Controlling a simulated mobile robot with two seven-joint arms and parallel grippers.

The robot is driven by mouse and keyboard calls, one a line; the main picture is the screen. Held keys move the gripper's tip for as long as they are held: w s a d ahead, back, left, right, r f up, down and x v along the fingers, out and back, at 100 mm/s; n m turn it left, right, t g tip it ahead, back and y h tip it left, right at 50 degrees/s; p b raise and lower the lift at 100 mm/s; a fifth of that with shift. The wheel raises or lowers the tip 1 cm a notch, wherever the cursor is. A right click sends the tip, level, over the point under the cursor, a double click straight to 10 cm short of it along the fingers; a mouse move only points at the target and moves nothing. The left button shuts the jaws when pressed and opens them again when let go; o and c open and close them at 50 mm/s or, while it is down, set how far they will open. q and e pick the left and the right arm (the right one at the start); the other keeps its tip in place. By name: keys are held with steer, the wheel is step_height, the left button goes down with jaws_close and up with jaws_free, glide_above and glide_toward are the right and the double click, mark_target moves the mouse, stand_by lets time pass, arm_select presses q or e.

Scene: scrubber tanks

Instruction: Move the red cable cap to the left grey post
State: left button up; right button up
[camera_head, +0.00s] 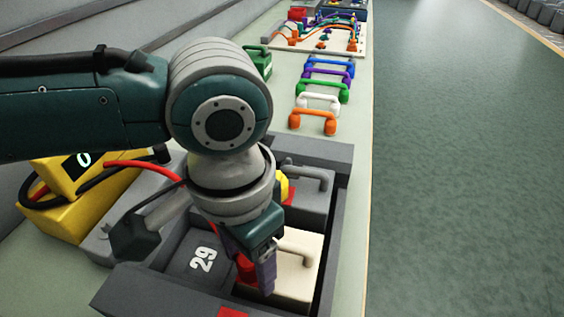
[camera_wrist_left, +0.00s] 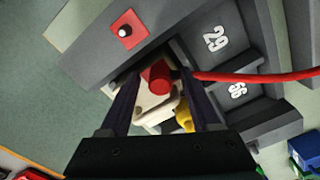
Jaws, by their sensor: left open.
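The red cable cap (camera_head: 246,268) sits at the near left part of a cream block (camera_head: 298,262) with a handle. A red cable runs to it from the yellow box. In the left wrist view the red cap (camera_wrist_left: 159,78) lies between the fingers of my left gripper (camera_wrist_left: 158,92), with the cream block (camera_wrist_left: 153,112) below it. My left gripper (camera_head: 258,272) is open, pointing down around the cap; I cannot tell whether a finger touches it. I cannot clearly make out the left grey post. My right gripper is not in view.
A yellow box (camera_head: 72,215) with a display stands left. A dark grey tray (camera_head: 338,225) holds the cream block, a grey block and a panel marked 29 (camera_head: 200,258). A yellow cap (camera_head: 284,187) is behind. Coloured handles (camera_head: 313,122) line the bench.

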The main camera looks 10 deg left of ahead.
arm_select(q)
steer(key=shift+p, duration=0.45)
stand_by(1.0)
steer(key=shift+c, duration=0.4)
jaws_close()
stand_by(0.3)
stand_by(0.4)
steer(key=shift+r+p, duration=0.15)
steer(key=shift+p, duration=0.2)
stand_by(0.4)
steer(key=shift+r+p, duration=2.85)
steer(key=shift+p, duration=0.4)
